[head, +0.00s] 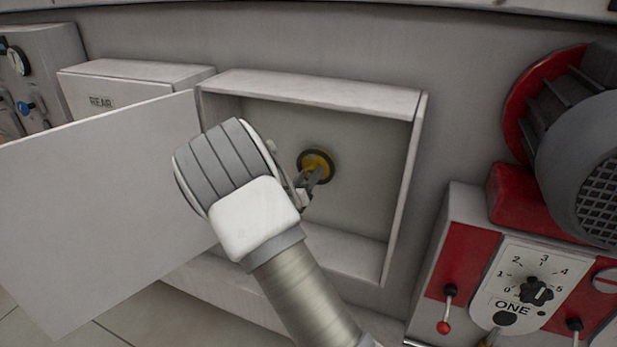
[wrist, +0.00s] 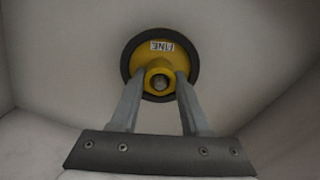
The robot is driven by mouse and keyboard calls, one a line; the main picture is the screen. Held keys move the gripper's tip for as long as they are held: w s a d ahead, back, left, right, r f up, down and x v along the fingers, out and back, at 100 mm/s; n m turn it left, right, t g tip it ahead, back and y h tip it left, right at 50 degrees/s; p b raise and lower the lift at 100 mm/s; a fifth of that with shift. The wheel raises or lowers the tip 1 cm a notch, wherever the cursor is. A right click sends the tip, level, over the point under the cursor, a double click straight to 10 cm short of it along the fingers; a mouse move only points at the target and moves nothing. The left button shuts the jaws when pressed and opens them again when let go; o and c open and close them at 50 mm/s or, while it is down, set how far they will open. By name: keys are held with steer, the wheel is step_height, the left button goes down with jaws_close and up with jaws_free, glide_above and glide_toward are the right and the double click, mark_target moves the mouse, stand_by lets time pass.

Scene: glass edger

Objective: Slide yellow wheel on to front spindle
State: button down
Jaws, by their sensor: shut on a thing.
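The yellow wheel (head: 317,160) with a dark rim is inside the open front box, close to its back wall. In the wrist view the wheel (wrist: 185,60) faces me, with a white label reading FINE, upside down, above its hub. My gripper (head: 312,180) reaches into the box. In the wrist view the fingers of my gripper (wrist: 160,84) are shut on the wheel's raised hub, one on each side. A grey round end, apparently the spindle (wrist: 160,82), shows in the hub's hole. Whether the wheel touches the back wall is hidden.
The box's open door (head: 95,205) swings out at left, beside my wrist. The box's right wall (head: 404,190) and top edge (head: 320,90) surround my gripper. A closed REAR box (head: 130,85) is at left. A red-and-white control panel (head: 515,285) and a motor (head: 580,140) are at right.

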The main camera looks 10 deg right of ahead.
steer(key=shift+w+d, duration=0.35)
steer(key=shift+w, duration=0.1)
steer(key=shift+c, duration=1.5)
jaws_free()
steer(key=shift+s+a, duration=0.1)
steer(key=shift+s+a, duration=0.2)
steer(key=b+v, duration=0.2)
steer(key=v, duration=1.4)
steer(key=shift+s, duration=0.3)
steer(key=shift+a+r, duration=0.1)
